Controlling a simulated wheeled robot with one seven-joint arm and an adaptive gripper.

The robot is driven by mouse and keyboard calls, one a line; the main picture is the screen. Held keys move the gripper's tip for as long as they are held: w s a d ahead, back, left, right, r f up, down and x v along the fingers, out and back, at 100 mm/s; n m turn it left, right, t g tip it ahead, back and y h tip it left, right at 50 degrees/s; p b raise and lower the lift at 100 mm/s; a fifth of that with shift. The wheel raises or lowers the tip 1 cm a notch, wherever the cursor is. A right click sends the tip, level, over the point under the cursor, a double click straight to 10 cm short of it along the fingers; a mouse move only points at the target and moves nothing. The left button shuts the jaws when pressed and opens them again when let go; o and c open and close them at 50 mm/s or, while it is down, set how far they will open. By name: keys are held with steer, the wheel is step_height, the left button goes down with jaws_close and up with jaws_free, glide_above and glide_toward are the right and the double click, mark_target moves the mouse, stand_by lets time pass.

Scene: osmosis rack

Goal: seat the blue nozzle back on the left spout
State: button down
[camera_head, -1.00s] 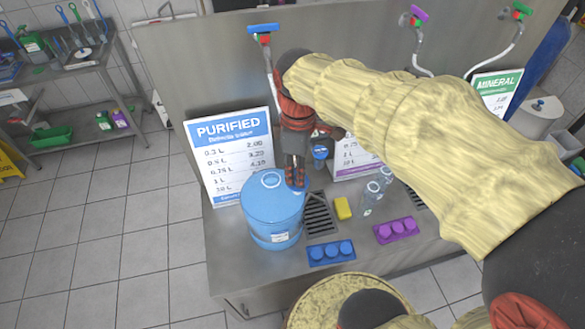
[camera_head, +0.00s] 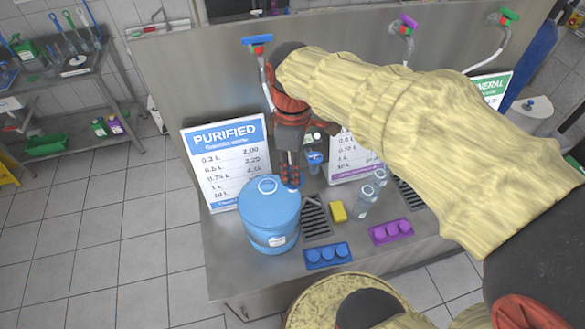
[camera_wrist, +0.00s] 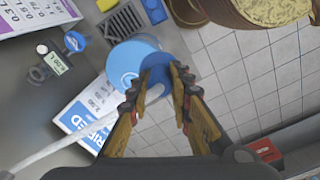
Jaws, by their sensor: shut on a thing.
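The blue nozzle (camera_wrist: 158,72) shows as a darker blue round shape between my fingertips in the wrist view, in front of the blue water jug (camera_wrist: 128,58). My gripper (camera_wrist: 158,80) is shut on it. In the head view my gripper (camera_head: 290,182) points down beside the jug's top (camera_head: 268,212), and I cannot make out the nozzle there. The left spout (camera_head: 265,72) is a white pipe with a blue-and-red handle on the back panel. Its pipe (camera_wrist: 70,135) runs in the wrist view toward my left finger. Its end is hidden, so contact with the nozzle cannot be told.
The purified price sign (camera_head: 225,165) stands left behind the jug. A drain grate (camera_head: 316,222), yellow sponge (camera_head: 338,211), clear bottles (camera_head: 370,195), blue cap tray (camera_head: 328,257) and purple cap tray (camera_head: 390,232) lie to the right.

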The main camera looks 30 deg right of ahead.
steer(key=shift+w+d, duration=0.1)
steer(key=w+d+p, duration=0.3)
steer(key=w+d, duration=0.3)
steer(key=w, duration=0.4)
steer(key=w+d+p, duration=0.3)
steer(key=w+d, duration=0.4)
steer(key=w, duration=0.4)
steer(key=w+d+p, duration=0.4)
steer(key=w+d, duration=0.2)
steer(key=w, duration=0.5)
steer(key=shift+d, duration=0.2)
stand_by(2.5)
steer(key=shift+f, duration=0.15)
stand_by(0.3)
